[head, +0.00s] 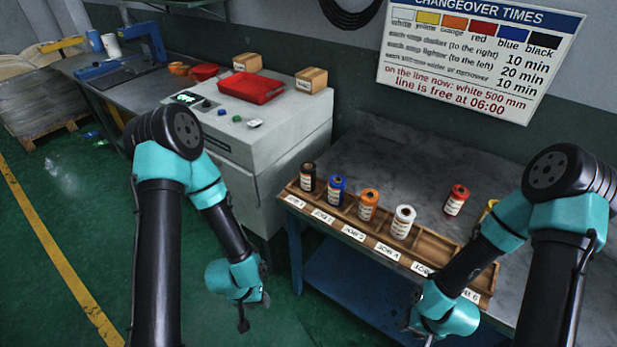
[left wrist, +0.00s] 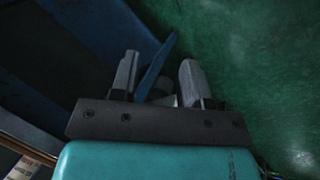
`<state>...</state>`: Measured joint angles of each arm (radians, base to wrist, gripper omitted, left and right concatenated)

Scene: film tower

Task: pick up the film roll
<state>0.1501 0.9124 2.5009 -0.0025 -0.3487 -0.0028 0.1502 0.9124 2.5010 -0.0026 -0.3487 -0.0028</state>
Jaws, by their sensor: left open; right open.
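A red roll (head: 456,200) stands on the bench behind the rack. A yellow roll (head: 490,208) is mostly hidden by my right arm. My left gripper (head: 246,314) hangs low, left of the bench, apart from the rolls. The left wrist view shows its fingers (left wrist: 160,82) open and empty. My right gripper (head: 428,338) is low in front of the rack, its fingertips partly cut off.
A changeover sign (head: 475,60) hangs on the wall.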

